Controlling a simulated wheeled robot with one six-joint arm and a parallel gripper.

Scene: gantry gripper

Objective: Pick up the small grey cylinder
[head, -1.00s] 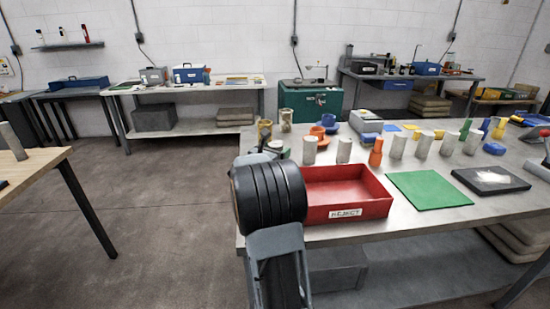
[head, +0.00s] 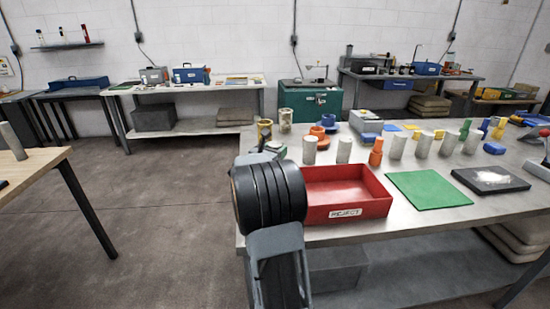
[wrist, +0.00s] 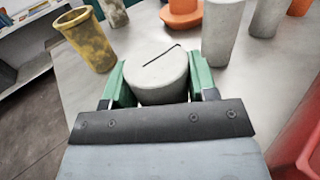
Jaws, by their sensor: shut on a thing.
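A short grey cylinder (wrist: 158,75) with a dark line across its flat top stands between the green fingers of my gripper (wrist: 158,66) in the wrist view. The fingers are shut on its left and right sides. Its lower part is hidden by the gripper body, so I cannot tell whether it touches the table. In the head view my arm hides most of the gripper and the cylinder, at the left end of the steel table (head: 440,212).
A mottled yellow cup (wrist: 88,42) is close on the left. A taller grey cylinder (wrist: 220,30) stands close on the right. An orange part (wrist: 181,14) lies behind. The red reject tray (head: 345,208) and a green mat (head: 428,190) are to the right.

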